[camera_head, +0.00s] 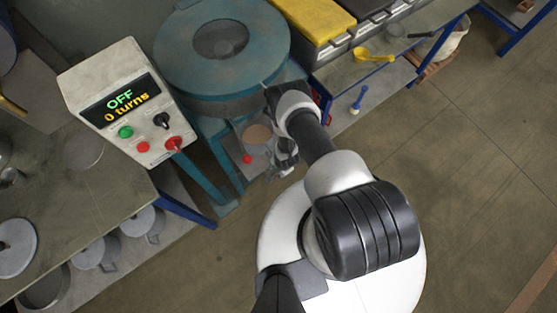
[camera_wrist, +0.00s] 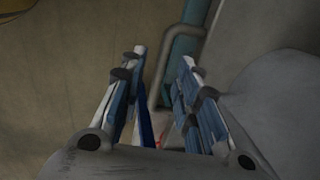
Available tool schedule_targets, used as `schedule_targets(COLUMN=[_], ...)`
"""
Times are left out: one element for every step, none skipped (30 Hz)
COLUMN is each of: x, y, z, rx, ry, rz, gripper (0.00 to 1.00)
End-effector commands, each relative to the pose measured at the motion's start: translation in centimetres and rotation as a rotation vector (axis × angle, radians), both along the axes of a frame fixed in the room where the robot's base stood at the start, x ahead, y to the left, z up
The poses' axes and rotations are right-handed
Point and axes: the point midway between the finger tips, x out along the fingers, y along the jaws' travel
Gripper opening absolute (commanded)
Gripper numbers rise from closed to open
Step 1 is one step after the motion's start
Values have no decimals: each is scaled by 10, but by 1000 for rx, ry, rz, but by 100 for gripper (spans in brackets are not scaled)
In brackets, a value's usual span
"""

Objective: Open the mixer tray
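The mixer is a round teal drum (camera_head: 180,55) at the top centre of the head view, with a round opening in its lid. I cannot clearly make out its tray; my arm covers part of the area below the drum. My gripper (camera_head: 282,165) is low beside the mixer's right side. In the wrist view its two blue-padded fingers (camera_wrist: 162,68) are apart, with nothing clamped between them. A bent grey bar (camera_wrist: 154,85) shows between and beyond the fingertips, beside a teal post (camera_wrist: 188,45). I cannot tell whether the fingers touch the bar.
A control box (camera_head: 105,95) reads "OFF" and "0 turns". A workbench (camera_head: 90,205) stands at left, with pots beneath. A bench with yellow (camera_head: 312,18) and dark bins is at upper right, holding a yellow scoop (camera_head: 373,55). The floor (camera_head: 470,170) at right is clear.

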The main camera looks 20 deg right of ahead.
Motion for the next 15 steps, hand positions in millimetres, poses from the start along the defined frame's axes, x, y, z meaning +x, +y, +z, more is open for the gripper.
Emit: schedule_targets(x=[0, 0, 0, 0, 0, 0, 0, 0, 0, 0, 0, 0, 0, 0, 0], y=[0, 0, 0, 0, 0, 0, 0, 0, 0, 0, 0, 0, 0, 0, 0], z=[-1, -1, -1, -1, -1, -1, -1, -1, -1, -1, -1, -1, -1, -1, -1], rx=[0, 0, 0, 0, 0, 0, 0, 0, 0, 0, 0, 0, 0, 0, 0], ry=[0, 0, 0, 0, 0, 0, 0, 0, 0, 0, 0, 0, 0, 0, 0], rz=[0, 0, 0, 0, 1, 1, 1, 1, 1, 1, 1, 1, 1, 1, 1], gripper=[30, 30, 30, 30, 30, 30, 30, 30, 28, 26, 24, 22, 20, 18, 15])
